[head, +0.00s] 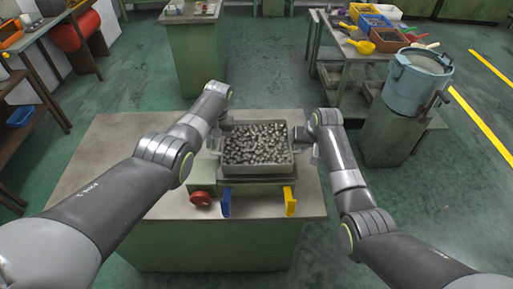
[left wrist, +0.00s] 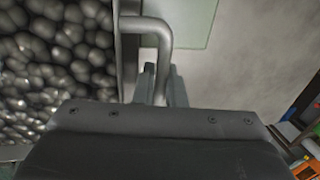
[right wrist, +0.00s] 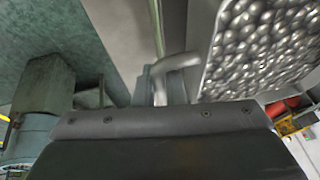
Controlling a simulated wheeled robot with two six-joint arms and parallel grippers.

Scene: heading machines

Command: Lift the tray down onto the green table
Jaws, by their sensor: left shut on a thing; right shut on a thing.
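A grey metal tray (head: 258,171) full of shiny rounded metal pieces is in the middle of the head view. It is level, over a green stand (head: 255,188) on the table; I cannot tell whether it touches the stand. My left gripper (head: 216,141) is shut on the tray's left handle, a bent bar (left wrist: 164,35) between the fingers in the left wrist view. My right gripper (head: 307,138) is shut on the right handle (right wrist: 178,63). The table (head: 120,145) under the stand has a grey-brown top and green sides. The fingertips are partly hidden in the head view.
A red knob (head: 201,198), a blue bracket (head: 226,203) and a yellow bracket (head: 290,201) are at the stand's front. The tabletop is clear left of the stand. A blue bucket (head: 416,85) stands right, beside a bench with bins (head: 377,40). A green cabinet (head: 195,55) stands behind.

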